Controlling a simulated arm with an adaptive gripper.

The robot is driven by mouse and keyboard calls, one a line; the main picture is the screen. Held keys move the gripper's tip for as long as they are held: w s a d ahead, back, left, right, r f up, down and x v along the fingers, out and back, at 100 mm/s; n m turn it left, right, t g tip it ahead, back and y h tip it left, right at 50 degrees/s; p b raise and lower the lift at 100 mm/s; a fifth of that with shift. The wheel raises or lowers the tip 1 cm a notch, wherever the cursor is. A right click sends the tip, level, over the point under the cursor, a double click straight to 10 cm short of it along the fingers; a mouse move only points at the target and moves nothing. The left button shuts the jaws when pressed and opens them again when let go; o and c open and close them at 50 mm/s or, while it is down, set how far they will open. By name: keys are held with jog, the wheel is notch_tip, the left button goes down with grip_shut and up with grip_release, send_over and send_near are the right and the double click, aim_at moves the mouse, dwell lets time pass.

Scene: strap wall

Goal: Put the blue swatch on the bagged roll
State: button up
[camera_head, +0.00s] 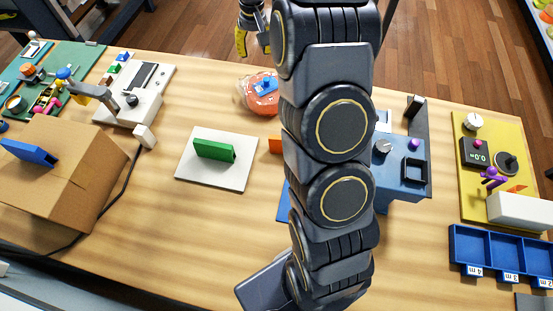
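A round orange-red roll in what looks like a clear bag (258,101) lies on the table at the upper middle, left of my arm. A small blue piece (265,85), which looks like the blue swatch, rests on top of it. My gripper (252,47) is beyond the table's far edge in the picture, above and slightly left of the roll. Its fingers look apart, with nothing seen between them. It is clear of the blue piece. My arm hides the middle of the table and may cover part of the roll's right side.
A white board with a green block (214,150) lies below the roll. A cardboard box with a blue bar (28,152) stands at left. A blue device (402,180), a yellow board (467,190) and a blue divided tray (503,258) are at right.

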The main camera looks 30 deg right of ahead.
jog(key=s+a+r+n+g, duration=0.1)
jog(key=s+a+r, duration=0.25)
jog(key=s, duration=0.35)
jog(key=s+a+r+n, duration=0.1)
jog(key=s+a+r, duration=0.2)
jog(key=s+a, duration=0.3)
jog(key=s+a+r+n+g, duration=0.1)
jog(key=s+a+r, duration=0.25)
jog(key=s, duration=0.45)
jog(key=s+a+f+n, duration=0.1)
jog(key=s, duration=1)
jog(key=shift+s+a, duration=0.25)
